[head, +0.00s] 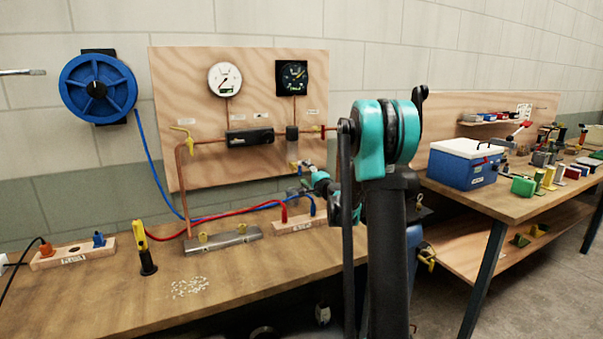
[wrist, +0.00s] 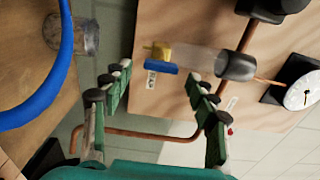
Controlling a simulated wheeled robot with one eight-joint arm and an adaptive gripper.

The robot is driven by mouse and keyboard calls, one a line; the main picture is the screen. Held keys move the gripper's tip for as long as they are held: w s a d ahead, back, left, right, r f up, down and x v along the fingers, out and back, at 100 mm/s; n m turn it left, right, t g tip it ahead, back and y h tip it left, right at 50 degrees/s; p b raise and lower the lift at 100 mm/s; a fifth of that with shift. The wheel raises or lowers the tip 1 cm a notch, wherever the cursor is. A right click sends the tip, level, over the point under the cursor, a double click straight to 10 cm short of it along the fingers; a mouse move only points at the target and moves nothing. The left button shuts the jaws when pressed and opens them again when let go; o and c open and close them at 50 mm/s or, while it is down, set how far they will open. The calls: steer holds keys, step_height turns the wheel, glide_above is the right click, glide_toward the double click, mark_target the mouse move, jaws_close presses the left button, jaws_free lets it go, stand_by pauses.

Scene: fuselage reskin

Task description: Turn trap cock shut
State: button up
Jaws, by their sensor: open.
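The trap cock (wrist: 161,53) is a small yellow fitting at the end of the clear trap bowl (wrist: 198,59) in the wrist view. Its blue lever (wrist: 161,67) lies roughly along the bowl's long axis. My gripper (wrist: 160,76) is open, with one finger on each side of the lever in the picture. The fingers look apart from the lever; the exact depth gap cannot be told. In the head view my gripper (head: 305,173) is in front of the lower right part of the plywood panel (head: 235,80), and my arm hides part of this area.
A copper pipe (wrist: 150,134) crosses behind my fingers. A glass jar (wrist: 72,36) and a blue hose (wrist: 45,88) are at left in the wrist view. A red hose (head: 220,219) runs over the workbench (head: 110,300). A blue cooler (head: 465,167) stands at right.

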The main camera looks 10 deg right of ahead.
steer(key=v, duration=0.8)
steer(key=shift+s, duration=0.1)
